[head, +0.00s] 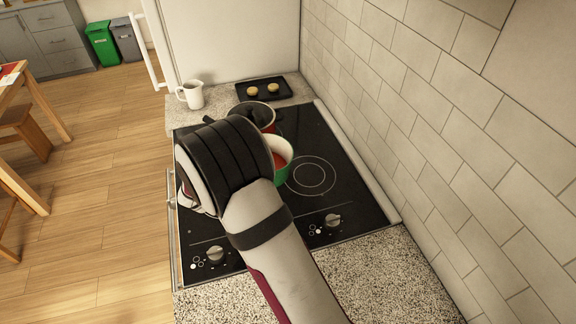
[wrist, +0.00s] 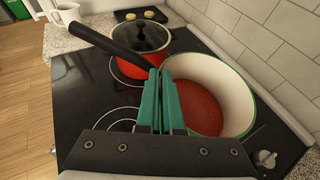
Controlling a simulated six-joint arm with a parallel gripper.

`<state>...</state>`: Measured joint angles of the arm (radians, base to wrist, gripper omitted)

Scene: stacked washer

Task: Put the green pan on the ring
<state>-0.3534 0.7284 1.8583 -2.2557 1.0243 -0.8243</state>
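The green pan (wrist: 240,88) has a cream inner wall and a red bottom or contents. It fills the right of the wrist view; in the head view its right part (head: 283,172) shows beside my arm. A long black handle (wrist: 100,45) runs from the fingertips to the upper left. A ring (head: 309,175) on the black cooktop (head: 345,205) lies bare, right of the pan in the head view. Whether the pan touches the cooktop is unclear.
A red pot (wrist: 130,68) with a glass lid stands just behind the pan. A white jug (head: 193,95) and a dark tray (head: 277,88) are on the far counter. A tiled wall (head: 430,130) borders the right; knobs (head: 333,220) sit at the front.

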